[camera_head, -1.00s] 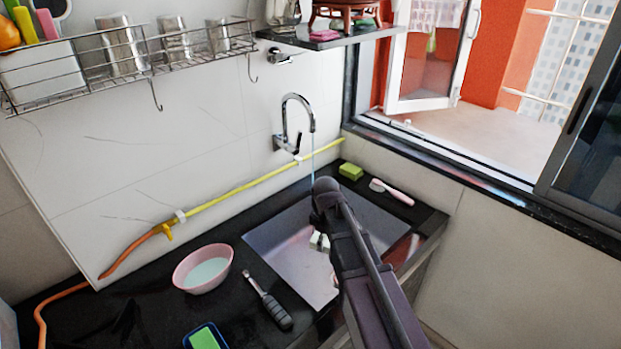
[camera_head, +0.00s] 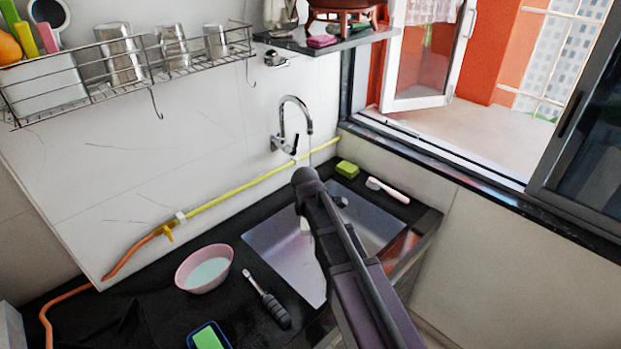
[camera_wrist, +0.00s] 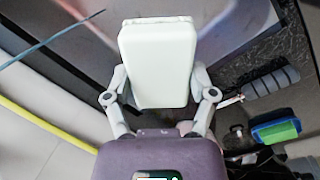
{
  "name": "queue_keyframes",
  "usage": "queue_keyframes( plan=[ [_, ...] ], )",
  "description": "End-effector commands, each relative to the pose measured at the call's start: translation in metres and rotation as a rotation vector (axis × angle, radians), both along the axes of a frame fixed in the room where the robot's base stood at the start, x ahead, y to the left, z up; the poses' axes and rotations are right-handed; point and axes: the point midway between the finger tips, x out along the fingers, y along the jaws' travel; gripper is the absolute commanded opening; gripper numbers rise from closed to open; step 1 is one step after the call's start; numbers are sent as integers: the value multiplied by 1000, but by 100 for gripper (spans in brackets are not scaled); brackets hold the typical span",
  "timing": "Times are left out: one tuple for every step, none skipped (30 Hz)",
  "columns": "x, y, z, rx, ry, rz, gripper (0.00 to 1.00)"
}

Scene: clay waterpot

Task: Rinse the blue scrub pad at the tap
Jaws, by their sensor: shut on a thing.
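My gripper (camera_wrist: 160,88) is shut on a pale, whitish block-shaped pad (camera_wrist: 158,60), held between its two fingers in the wrist view. No blue shows on the face I see. In the head view my arm reaches over the sink (camera_head: 283,262), and its wrist hides most of the gripper and pad. The chrome tap (camera_head: 290,125) is on the wall behind, with a thin stream falling from its spout. A thin bluish line, likely this stream, crosses the upper left of the wrist view, apart from the pad. I cannot tell whether the pad is wet.
A pink bowl (camera_head: 205,268), a dark-handled brush (camera_head: 268,300) and a blue dish (camera_head: 194,335) with a green pad sit left of the sink. A green sponge (camera_head: 347,168) and a pink-white brush (camera_head: 388,190) lie behind it. A yellow hose (camera_head: 240,187) runs along the wall.

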Motion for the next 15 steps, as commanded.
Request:
queue_keyframes(
  plan=[
    [5,3,17,-17,-23,63,43],
    [8,4,22,-28,-38,105,43],
    [12,5,29,-41,-59,160,43],
    [15,6,34,-50,-75,201,43],
    [18,8,39,-58,-91,241,43],
    [22,9,46,-68,-113,295,43],
    [25,10,51,-75,-130,336,43],
    [28,12,56,-80,-147,374,43],
    [32,13,63,-88,-169,425,43],
    [35,14,67,-92,-186,461,43],
    [37,16,72,-95,-202,495,43],
    [41,17,77,-98,-221,536,43],
    [43,18,81,-100,-236,566,43],
    [45,20,84,-102,-249,592,43],
    [48,21,89,-104,-265,624,43]
  ],
)
